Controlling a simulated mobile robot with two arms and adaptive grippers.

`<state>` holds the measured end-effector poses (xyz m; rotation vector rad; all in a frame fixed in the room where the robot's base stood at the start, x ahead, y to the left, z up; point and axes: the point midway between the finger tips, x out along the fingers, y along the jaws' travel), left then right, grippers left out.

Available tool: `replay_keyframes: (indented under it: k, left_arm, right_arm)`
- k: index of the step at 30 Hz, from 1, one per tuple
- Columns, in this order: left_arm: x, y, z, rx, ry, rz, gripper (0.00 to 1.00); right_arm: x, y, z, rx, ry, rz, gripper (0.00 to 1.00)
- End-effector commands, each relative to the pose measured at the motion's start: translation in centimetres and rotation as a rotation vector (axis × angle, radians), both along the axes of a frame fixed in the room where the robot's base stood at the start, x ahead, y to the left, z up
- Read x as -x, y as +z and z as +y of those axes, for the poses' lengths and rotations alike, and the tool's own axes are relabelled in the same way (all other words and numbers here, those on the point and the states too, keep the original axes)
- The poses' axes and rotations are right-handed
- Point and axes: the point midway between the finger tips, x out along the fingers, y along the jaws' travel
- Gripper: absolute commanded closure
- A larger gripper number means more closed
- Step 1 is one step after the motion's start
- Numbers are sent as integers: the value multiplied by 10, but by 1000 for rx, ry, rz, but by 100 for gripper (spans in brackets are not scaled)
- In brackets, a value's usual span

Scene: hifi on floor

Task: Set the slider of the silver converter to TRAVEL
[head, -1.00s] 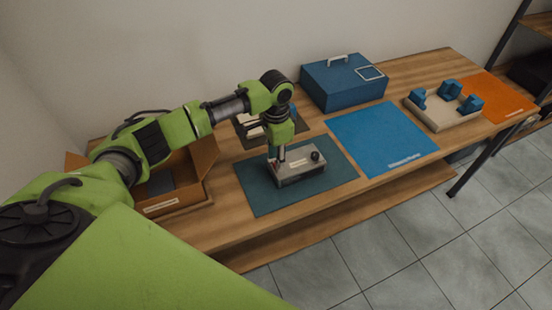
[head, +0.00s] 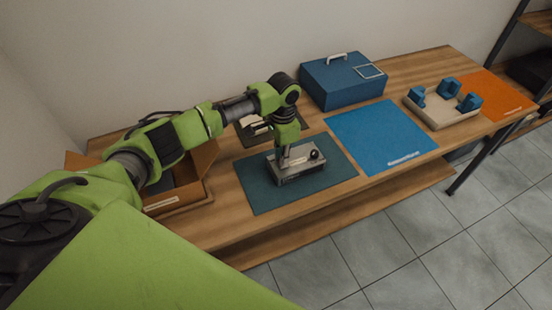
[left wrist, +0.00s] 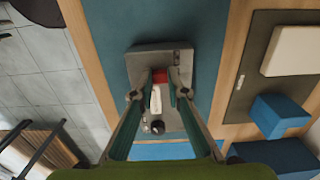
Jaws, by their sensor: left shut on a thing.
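The silver converter (head: 300,172) lies on the dark teal mat (head: 252,197) on the bench. Its black knob (head: 316,154) is at the right end; the knob also shows in the left wrist view (left wrist: 157,127). My left gripper (head: 283,163) points down at the converter's left part. In the left wrist view its fingers (left wrist: 160,82) are closed in around the slider beside a red patch (left wrist: 160,76) and a white strip (left wrist: 156,100) on the converter's top (left wrist: 140,65). The slider itself is mostly hidden by the fingers, and no TRAVEL marking is legible. My right gripper is not in view.
A blue case (head: 343,84) stands at the back. A blue mat (head: 375,145), a wooden stand with blue blocks (head: 432,112) and an orange mat (head: 500,95) lie to the right. An open cardboard box (head: 205,160) is at the left, under my arm.

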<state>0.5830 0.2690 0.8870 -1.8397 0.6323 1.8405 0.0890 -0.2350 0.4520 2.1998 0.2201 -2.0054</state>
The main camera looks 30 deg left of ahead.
Motion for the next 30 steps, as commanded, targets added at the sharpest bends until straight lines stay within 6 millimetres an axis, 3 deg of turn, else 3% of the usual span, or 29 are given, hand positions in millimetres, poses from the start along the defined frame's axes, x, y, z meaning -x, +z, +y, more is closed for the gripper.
replay_keyframes:
  k: [11, 12, 14, 25, 30]
  left_arm:
    - [-8, 2, -6, 4, -2, -6, 100]
    - [-8, 2, -6, 4, -2, -6, 78]
    - [-7, 2, -6, 4, -2, -5, 68]
    - [-7, 4, -5, 2, -1, -2, 68]
    - [-7, 26, -5, 1, -1, -5, 68]
  right_arm:
    - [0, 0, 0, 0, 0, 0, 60]
    - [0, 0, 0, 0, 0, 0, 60]
    - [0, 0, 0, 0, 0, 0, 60]
    - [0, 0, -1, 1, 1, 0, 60]
    - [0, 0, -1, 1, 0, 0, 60]
